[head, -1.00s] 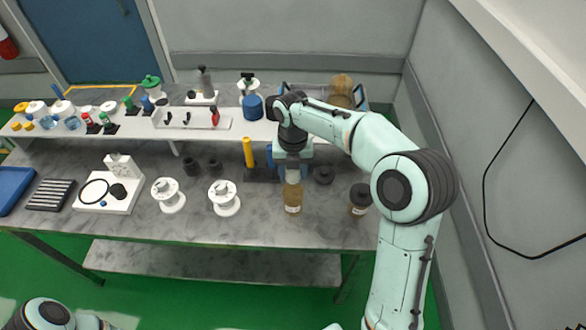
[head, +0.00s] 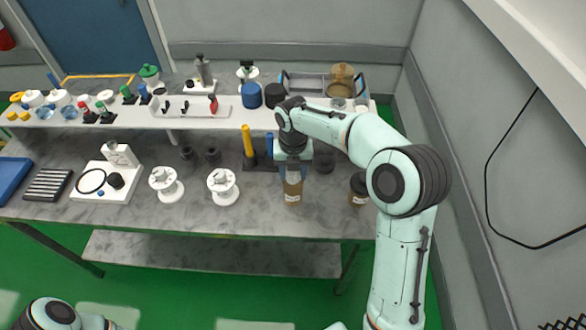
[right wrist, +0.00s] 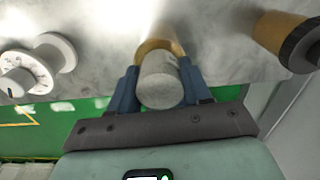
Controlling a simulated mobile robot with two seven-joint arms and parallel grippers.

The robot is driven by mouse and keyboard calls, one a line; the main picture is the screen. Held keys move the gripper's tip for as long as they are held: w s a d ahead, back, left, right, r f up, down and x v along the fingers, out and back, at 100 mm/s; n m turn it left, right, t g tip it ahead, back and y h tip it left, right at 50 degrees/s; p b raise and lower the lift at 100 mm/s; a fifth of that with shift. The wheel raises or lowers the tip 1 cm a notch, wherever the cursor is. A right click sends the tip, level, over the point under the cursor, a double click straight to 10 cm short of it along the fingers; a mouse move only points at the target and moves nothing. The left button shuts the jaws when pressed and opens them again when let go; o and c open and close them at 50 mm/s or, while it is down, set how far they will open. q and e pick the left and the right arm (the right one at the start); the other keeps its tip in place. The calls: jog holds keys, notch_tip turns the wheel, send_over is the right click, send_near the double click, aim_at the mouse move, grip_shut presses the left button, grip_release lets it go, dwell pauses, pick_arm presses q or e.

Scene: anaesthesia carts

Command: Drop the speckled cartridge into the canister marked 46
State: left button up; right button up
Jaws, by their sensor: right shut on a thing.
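The speckled cartridge (right wrist: 160,82) is a grey cylinder between the blue fingers of my right gripper (right wrist: 160,88) in the right wrist view. The right gripper (head: 291,176) is shut on it, directly over an open amber canister (head: 292,197) with a white label. The canister's rim (right wrist: 155,46) shows just behind the cartridge in the right wrist view. The label's number is too small to read. I cannot tell whether the cartridge's lower end is inside the mouth. My left gripper is out of view.
A second amber canister with a black lid (head: 359,190) stands to the right. White spools (head: 223,187) stand to the left, and a yellow post (head: 248,142) is behind. A raised white shelf (head: 140,115) carries several small items.

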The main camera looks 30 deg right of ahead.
jog(key=o, duration=1.2)
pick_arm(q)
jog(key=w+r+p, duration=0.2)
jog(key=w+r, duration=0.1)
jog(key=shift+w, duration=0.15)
pick_arm(e)
notch_tip(320, 180, up, 14)
jog(key=shift+f, duration=0.25)
